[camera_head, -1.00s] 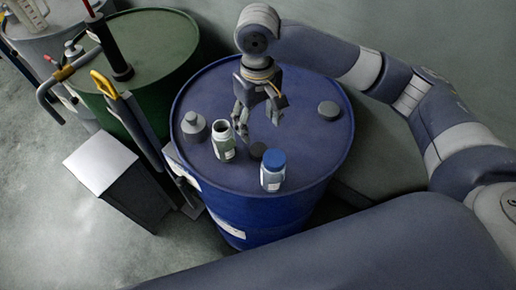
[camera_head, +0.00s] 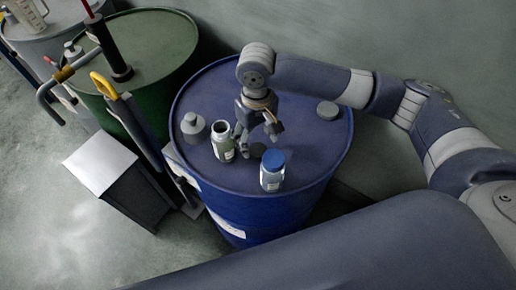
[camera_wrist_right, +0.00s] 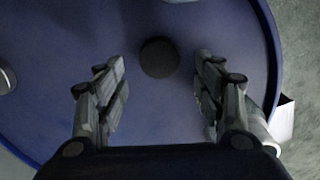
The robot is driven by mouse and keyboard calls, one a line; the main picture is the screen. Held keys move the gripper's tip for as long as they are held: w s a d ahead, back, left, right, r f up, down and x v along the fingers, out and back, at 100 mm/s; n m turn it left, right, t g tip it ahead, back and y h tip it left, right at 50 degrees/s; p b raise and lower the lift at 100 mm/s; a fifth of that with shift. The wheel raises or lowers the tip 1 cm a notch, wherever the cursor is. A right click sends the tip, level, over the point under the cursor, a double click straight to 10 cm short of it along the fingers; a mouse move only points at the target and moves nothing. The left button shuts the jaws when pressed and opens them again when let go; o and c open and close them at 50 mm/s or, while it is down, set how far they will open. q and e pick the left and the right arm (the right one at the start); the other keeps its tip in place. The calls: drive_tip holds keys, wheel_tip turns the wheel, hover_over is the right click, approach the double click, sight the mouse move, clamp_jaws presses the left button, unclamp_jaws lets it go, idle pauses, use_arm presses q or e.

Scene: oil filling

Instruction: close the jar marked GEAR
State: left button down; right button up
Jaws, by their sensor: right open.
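An open, pale green-grey jar (camera_head: 222,143) with a white label stands upright on the blue drum (camera_head: 300,88). A second jar (camera_head: 271,172) wears a blue lid. I cannot read either label. A flat dark disc, which looks like a lid (camera_wrist_right: 159,57), lies on the drum; in the head view the gripper mostly covers it. My right gripper (camera_head: 257,137) is open and points down above the disc, right of the open jar. In the wrist view its fingers (camera_wrist_right: 160,64) stand either side of the disc, not touching it. My left gripper is not in view.
A green drum (camera_head: 160,42) with a pump and a yellow-handled bar stands to the left, and a grey box (camera_head: 105,170) on the floor.

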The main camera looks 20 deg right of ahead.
sight(257, 148)
drive_tip(key=shift+f, duration=1.95)
drive_tip(key=shift+c, duration=0.4)
drive_tip(key=c, duration=0.7)
